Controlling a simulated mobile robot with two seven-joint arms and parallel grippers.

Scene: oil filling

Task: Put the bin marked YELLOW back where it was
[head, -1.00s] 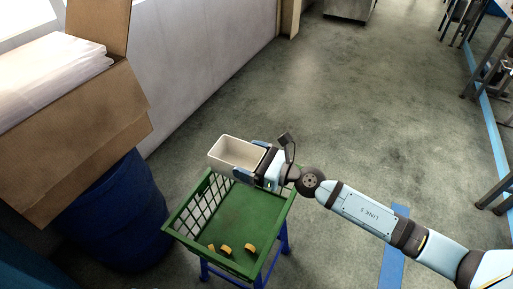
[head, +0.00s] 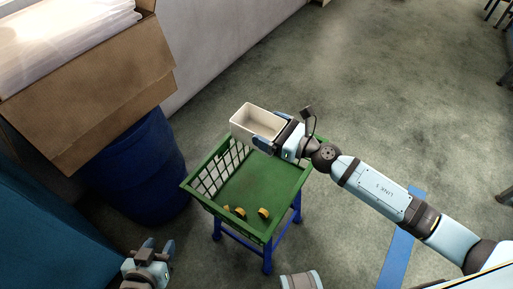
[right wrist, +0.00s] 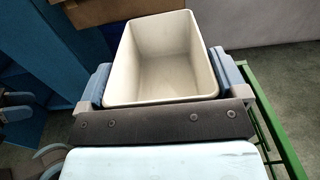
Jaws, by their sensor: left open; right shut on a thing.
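A cream, open-topped bin (head: 246,117) is held above the back edge of a green crate on a blue stand. My right gripper (head: 268,137) is shut on the bin. In the right wrist view the bin (right wrist: 165,62) sits between the two blue fingers and looks empty. No marking on it can be read in these frames. My left gripper (head: 158,252) is open and empty at the lower left, apart from the crate.
The green crate (head: 283,200) holds several small yellow pieces (head: 262,212). A blue barrel (head: 140,170) and a cardboard box (head: 95,105) with clear plastic stand at the left. The floor to the right is open, with a blue stripe (head: 397,255).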

